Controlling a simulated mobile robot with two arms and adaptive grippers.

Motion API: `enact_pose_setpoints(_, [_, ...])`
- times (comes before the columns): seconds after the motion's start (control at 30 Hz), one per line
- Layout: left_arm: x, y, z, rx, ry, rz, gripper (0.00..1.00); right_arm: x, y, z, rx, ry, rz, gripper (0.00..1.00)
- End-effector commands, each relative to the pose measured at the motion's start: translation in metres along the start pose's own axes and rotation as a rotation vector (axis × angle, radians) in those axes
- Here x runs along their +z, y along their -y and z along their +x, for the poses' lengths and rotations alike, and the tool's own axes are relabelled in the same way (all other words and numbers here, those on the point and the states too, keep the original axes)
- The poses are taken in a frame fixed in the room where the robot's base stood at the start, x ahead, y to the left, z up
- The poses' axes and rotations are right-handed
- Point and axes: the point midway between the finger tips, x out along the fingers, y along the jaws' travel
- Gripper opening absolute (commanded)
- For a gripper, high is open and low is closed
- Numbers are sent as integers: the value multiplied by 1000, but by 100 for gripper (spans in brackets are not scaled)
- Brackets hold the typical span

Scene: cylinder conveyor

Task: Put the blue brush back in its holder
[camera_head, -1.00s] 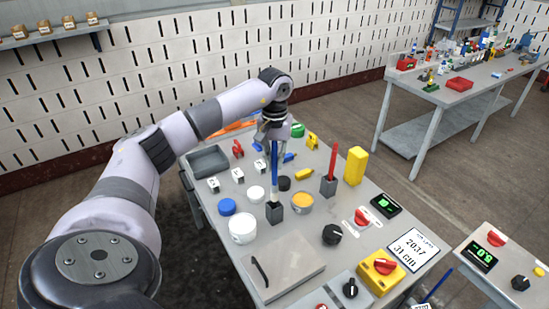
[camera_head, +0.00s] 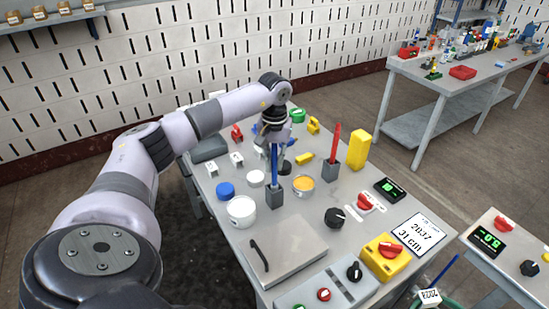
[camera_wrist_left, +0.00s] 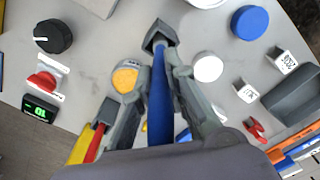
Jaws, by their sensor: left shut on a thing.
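The blue brush (camera_head: 274,170) stands upright, its lower end inside the dark square holder (camera_head: 275,199). It also shows in the left wrist view (camera_wrist_left: 160,95), running down into the holder (camera_wrist_left: 160,36). My left gripper (camera_head: 276,157) is shut on the brush above the holder, with one finger on each side of it. The exact contact is partly hidden by the fingers. The right gripper is in neither view.
A second holder (camera_head: 329,173) with a red brush (camera_head: 335,145) stands to the right, near a yellow block (camera_head: 358,149).

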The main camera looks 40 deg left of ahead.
Motion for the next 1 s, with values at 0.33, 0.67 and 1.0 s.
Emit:
enact_pose_setpoints(0.33, [0, 0, 9, 0, 0, 0, 0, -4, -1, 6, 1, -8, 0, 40])
enact_pose_setpoints(0.67, [0, 0, 11, 0, 0, 1, 0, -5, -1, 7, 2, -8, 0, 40])
enact_pose_setpoints(1.0, [0, 0, 18, 0, 0, 0, 0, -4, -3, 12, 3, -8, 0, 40])
